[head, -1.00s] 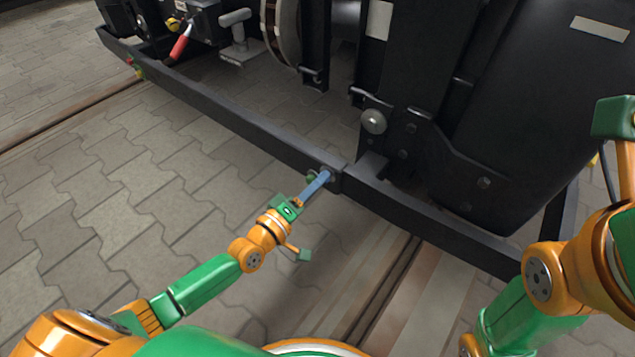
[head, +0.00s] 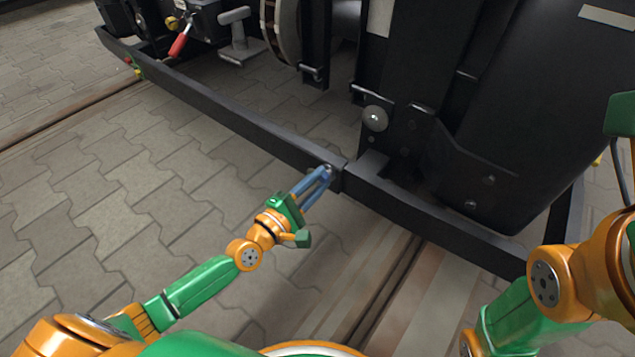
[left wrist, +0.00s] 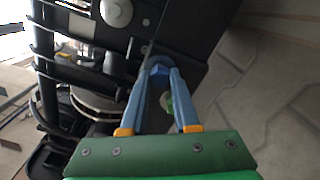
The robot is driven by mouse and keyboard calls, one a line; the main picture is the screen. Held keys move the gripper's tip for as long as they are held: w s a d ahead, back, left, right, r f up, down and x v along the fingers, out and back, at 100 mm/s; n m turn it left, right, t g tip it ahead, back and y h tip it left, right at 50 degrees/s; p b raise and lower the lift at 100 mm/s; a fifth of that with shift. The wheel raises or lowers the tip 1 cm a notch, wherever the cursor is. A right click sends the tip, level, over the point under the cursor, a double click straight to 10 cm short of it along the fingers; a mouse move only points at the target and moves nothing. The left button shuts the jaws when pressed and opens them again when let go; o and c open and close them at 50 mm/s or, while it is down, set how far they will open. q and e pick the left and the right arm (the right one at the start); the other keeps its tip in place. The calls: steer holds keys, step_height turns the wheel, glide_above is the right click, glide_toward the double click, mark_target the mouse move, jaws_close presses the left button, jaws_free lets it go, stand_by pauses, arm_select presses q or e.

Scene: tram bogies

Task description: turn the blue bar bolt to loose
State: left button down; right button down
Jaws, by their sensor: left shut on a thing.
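The blue bar bolt (left wrist: 159,71) is a small blue head on the black frame bar (head: 240,122), seen between my fingertips in the left wrist view. My left gripper (head: 325,171) reaches the bar from the lower left in the head view, and its fingers are shut on the bolt. It also shows in the left wrist view (left wrist: 160,72), with one blue finger on each side of the bolt head. In the head view the fingertips mostly hide the bolt. A small green part (left wrist: 167,103) shows between the fingers in the left wrist view. My right gripper is out of view.
A red handle (head: 181,44) and a grey T-shaped part (head: 237,30) stand further left on the bogie. A large black housing (head: 500,120) rises behind the bar. Paving (head: 130,190) lies open in front of the bar, with a rail groove (head: 385,285).

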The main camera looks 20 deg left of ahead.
arm_select(q)
steer(key=shift+f+n, duration=0.1)
steer(key=shift+n, duration=0.5)
steer(key=shift+d, duration=0.1)
steer(key=c, duration=0.7)
jaws_free()
steer(key=shift+o, duration=0.2)
steer(key=p+v, duration=0.1)
steer(key=v, duration=0.6)
